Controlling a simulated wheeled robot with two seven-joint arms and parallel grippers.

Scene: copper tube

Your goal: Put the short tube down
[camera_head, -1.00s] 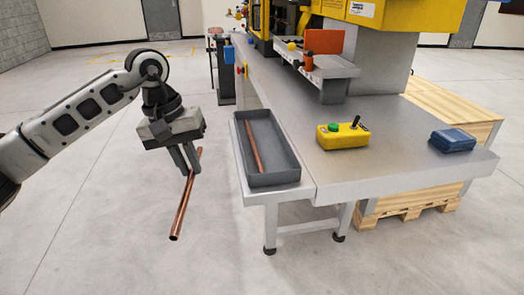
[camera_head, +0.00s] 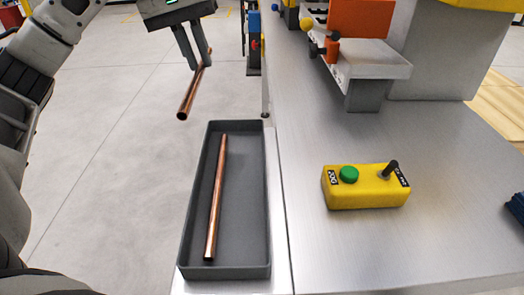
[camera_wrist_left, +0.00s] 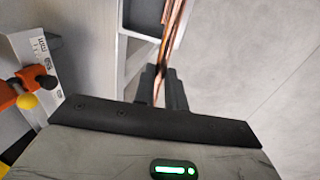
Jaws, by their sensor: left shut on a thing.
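My left gripper (camera_head: 193,60) is at the top of the head view, its fingers pointing down and shut on a copper tube (camera_head: 188,98). The held tube is in the air over the floor, beyond and to the left of the grey tray (camera_head: 186,235), apart from it. In the left wrist view the held tube (camera_wrist_left: 175,30) runs up from the fingertips (camera_wrist_left: 162,80). A second copper tube (camera_head: 216,195) lies lengthwise inside the tray. My right gripper is not in view.
The tray stands on a narrow ledge beside the metal bench (camera_head: 310,255). A yellow control box (camera_head: 365,187) with a green button sits on the bench. An orange block (camera_head: 358,18) stands on a raised plate farther back. Floor left of the tray is clear.

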